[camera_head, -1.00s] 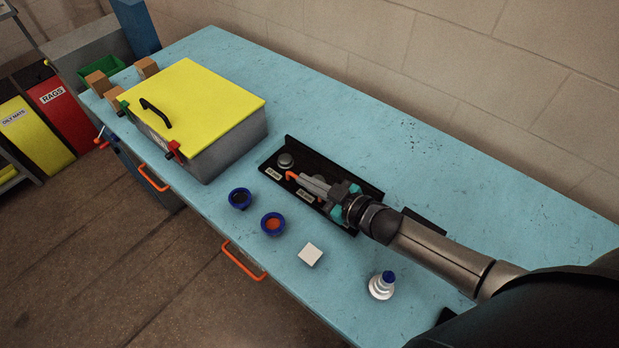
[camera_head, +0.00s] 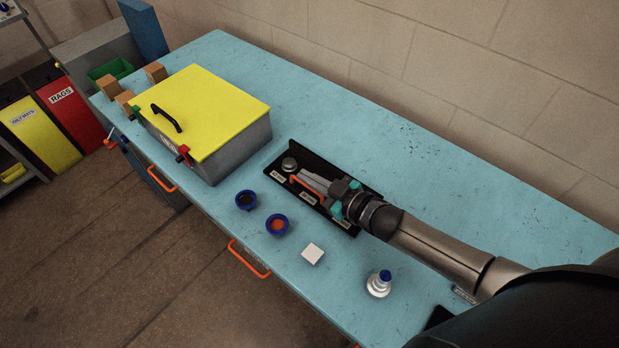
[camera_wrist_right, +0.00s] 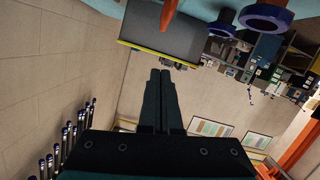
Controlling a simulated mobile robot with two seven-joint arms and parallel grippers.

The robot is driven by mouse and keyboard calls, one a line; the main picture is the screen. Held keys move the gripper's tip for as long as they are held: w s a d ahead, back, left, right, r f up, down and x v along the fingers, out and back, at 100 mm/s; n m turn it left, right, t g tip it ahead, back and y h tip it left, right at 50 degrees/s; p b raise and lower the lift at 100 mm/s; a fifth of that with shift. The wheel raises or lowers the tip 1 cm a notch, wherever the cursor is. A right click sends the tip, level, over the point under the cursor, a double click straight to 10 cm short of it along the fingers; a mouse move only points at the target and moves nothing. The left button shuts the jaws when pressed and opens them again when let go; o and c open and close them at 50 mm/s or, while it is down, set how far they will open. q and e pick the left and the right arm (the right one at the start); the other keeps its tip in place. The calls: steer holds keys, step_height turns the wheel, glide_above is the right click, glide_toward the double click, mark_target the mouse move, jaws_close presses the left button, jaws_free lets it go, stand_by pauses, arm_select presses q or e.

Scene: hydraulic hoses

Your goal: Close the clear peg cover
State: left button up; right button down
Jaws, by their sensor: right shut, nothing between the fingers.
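I cannot make out a clear peg cover for certain in either view. A black tray (camera_head: 357,183) with labelled spots lies on the blue bench. A grey round knob-like part (camera_head: 289,163) sits at its left end, and a bent orange bar (camera_head: 307,189) shows near its middle. My right gripper (camera_head: 303,175) is over the tray beside the orange bar, its fingers shut and empty. In the right wrist view its fingers (camera_wrist_right: 160,73) are pressed together. The gripper and arm hide the tray's right part. My left gripper is not in view.
A grey box with a yellow lid (camera_head: 212,105) stands left of the tray. Two blue rings (camera_head: 246,200) (camera_head: 277,225), a white square block (camera_head: 313,254) and a silver fitting with a blue top (camera_head: 379,284) lie in front. The back of the bench is clear.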

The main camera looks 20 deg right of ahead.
steer(key=v, duration=0.9)
steer(key=shift+s+d, duration=0.25)
steer(key=shift+s, duration=0.1)
